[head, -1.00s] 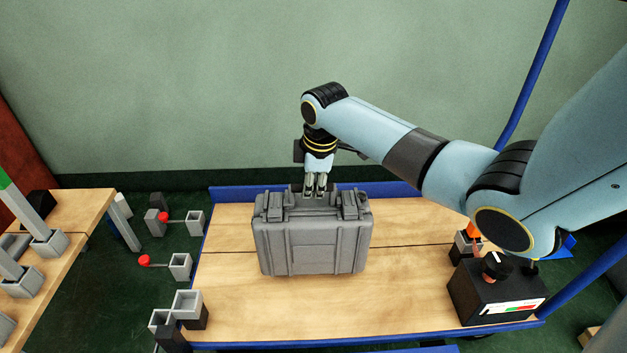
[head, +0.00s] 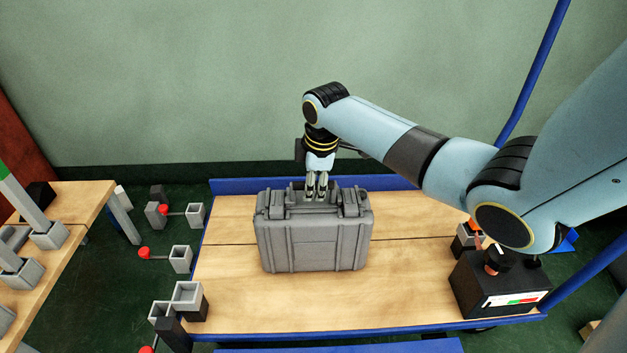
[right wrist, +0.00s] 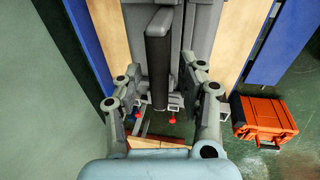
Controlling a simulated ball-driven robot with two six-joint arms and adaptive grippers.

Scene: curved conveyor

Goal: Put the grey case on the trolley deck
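The grey case (head: 313,243) stands upright on the trolley's wooden deck (head: 420,290), left of the deck's middle. My right gripper (head: 317,195) is above the case, pointing down at its top. In the right wrist view the case's dark handle (right wrist: 158,60) runs between the two fingers of the right gripper (right wrist: 162,92). A gap shows on each side of the handle, so the fingers look open and not closed on it. My left gripper is out of view.
A black box with a knob (head: 497,285) stands at the deck's right front. A blue rail (head: 527,75) rises at the right. A wooden table (head: 75,205) with grey parts is at the left. An orange toolbox (right wrist: 262,118) lies on the floor. Deck beside the case is clear.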

